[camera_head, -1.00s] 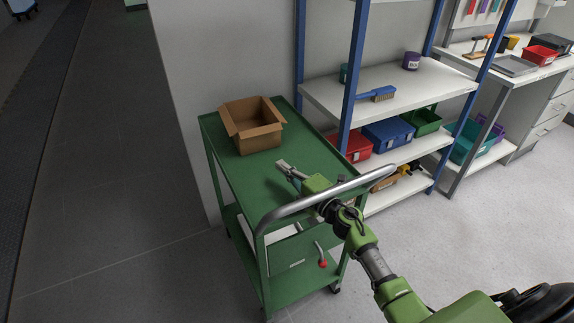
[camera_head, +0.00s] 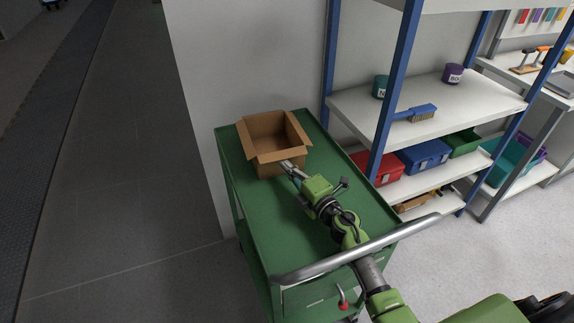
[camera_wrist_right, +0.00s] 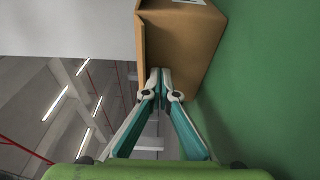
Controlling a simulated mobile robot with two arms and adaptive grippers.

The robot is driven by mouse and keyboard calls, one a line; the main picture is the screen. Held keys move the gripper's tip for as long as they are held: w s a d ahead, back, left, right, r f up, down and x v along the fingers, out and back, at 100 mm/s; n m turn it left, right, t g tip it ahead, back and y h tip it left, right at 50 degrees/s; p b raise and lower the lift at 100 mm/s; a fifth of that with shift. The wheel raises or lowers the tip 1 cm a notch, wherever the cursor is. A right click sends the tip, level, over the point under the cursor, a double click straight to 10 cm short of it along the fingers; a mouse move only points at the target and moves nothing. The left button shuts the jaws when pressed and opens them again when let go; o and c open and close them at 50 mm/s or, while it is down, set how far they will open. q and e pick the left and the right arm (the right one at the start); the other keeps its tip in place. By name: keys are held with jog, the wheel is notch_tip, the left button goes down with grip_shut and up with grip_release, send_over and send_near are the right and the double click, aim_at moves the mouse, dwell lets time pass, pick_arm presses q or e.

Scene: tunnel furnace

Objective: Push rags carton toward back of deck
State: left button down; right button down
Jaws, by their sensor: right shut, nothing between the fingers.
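The rags carton (camera_head: 275,137) is an open-topped brown cardboard box with its flaps out, on the green cart's top deck (camera_head: 250,213) toward the far end. It also shows close up in the right wrist view (camera_wrist_right: 185,45). My right gripper (camera_head: 287,165) is shut and empty, its tips at the carton's near side. In the right wrist view the fingertips (camera_wrist_right: 160,74) meet at the carton's face; they look to be touching it. The carton's contents, if any, are not visible. My left gripper is not in view.
A silver handle bar (camera_head: 355,250) crosses the cart's near end, under my right arm. A blue-posted shelf (camera_head: 440,105) with bins and a blue brush (camera_head: 415,113) stands close on the right. A wall is behind the cart. The deck's near left part is clear.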

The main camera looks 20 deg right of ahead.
jog(key=shift+a+r, duration=0.1)
jog(key=shift+a, duration=0.05)
jog(key=shift+s, duration=0.1)
jog(key=w+d, duration=0.1)
jog(key=w+d+b, duration=0.1)
jog(key=w, duration=0.1)
jog(key=shift+w+d, duration=0.1)
jog(key=shift+w, duration=0.2)
jog(key=shift+w+d, duration=0.25)
jog(key=shift+w, duration=0.15)
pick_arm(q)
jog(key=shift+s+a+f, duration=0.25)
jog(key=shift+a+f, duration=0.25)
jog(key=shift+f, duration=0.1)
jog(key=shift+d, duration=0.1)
pick_arm(e)
jog(key=shift+s, duration=0.1)
